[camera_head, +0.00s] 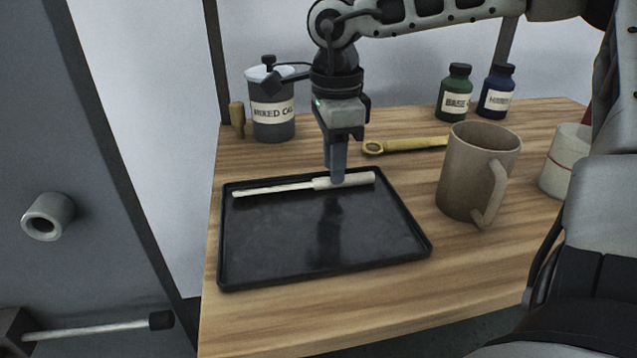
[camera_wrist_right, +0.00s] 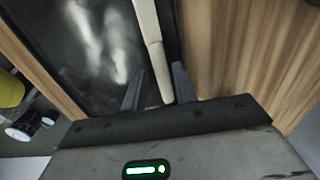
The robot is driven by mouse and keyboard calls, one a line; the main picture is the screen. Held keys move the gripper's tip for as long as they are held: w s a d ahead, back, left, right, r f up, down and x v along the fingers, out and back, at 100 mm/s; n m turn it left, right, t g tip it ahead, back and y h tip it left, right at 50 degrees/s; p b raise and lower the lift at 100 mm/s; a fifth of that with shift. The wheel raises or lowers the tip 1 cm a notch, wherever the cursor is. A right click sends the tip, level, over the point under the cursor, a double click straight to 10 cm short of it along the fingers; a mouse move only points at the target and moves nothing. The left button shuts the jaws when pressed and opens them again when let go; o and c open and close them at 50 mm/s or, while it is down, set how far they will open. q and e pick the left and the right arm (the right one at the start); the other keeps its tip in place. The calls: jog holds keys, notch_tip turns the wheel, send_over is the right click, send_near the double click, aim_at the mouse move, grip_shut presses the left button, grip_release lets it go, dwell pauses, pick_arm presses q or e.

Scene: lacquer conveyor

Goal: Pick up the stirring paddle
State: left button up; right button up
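The pale stirring paddle (camera_head: 280,188) lies along the far side of the black tray (camera_head: 325,287), its thicker part toward the right. My right gripper (camera_head: 337,178) points down over that thicker part. In the right wrist view the paddle (camera_wrist_right: 152,45) runs between the two fingers of the gripper (camera_wrist_right: 158,82). The fingers stand apart, with a clear gap to the left one and the right one close to the paddle. Contact cannot be told. My left gripper is not in view.
A brown mug (camera_head: 465,170) stands right of the tray, and a yellow tool (camera_head: 415,145) lies behind it. A labelled grey can (camera_head: 272,115), a green bottle (camera_head: 454,95) and a blue bottle (camera_head: 497,92) stand at the back. A white container (camera_head: 560,165) is at the right.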

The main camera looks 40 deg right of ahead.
notch_tip(320, 180, down, 2)
jog(key=shift+f, duration=0.1)
jog(key=shift+c, duration=0.3)
jog(key=c, duration=0.6)
grip_shut()
jog(key=shift+r, duration=0.2)
